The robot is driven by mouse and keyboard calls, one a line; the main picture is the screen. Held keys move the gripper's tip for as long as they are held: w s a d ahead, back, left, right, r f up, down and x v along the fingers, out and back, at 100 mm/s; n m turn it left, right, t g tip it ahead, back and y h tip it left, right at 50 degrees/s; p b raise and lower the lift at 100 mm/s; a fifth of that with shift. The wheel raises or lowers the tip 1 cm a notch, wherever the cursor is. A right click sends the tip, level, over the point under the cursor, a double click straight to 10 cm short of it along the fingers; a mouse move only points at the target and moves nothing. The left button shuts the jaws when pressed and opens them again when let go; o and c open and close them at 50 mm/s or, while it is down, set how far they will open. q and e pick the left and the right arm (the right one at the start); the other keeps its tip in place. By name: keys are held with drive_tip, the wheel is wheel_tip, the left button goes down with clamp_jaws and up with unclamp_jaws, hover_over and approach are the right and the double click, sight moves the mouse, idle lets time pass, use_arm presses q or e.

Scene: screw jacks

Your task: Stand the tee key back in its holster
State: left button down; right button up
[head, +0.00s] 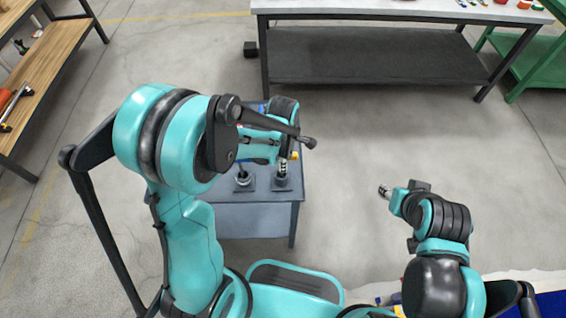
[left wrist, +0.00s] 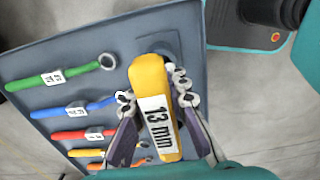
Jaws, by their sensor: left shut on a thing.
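The tee key's yellow handle (left wrist: 152,80), labelled 13 mm, lies between the fingers of my left gripper (left wrist: 152,96) in the left wrist view. My left gripper is shut on it. The key's shaft is hidden beneath the handle. A darker square piece (left wrist: 168,42) on the grey table shows just past the handle's far end; I cannot tell if it is the holster. In the head view my left arm covers much of the table, and a bit of yellow (head: 295,156) shows beside it. My right gripper (head: 385,191) is away from the table; its fingers are too small to read.
Green (left wrist: 60,75), blue (left wrist: 72,107) and red (left wrist: 84,133) wrenches lie on the grey table (left wrist: 35,62), with more below. Two screw jacks (head: 243,178) (head: 282,182) stand near its front. A workbench (head: 400,15) stands behind. Open floor lies right of the table.

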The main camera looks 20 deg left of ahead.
use_arm(q)
drive_tip(key=c, duration=1.4)
unclamp_jaws()
wheel_tip(320, 180, up, 12)
drive_tip(key=s+a+r+m+t, duration=0.2)
drive_tip(key=s+m, duration=0.3)
drive_tip(key=m, duration=0.5)
drive_tip(key=s+a+r+m+t, duration=0.2)
drive_tip(key=s+m+t, duration=0.3)
drive_tip(key=m, duration=0.6)
drive_tip(key=shift+s+a, duration=0.2)
drive_tip(key=shift+a, duration=0.4)
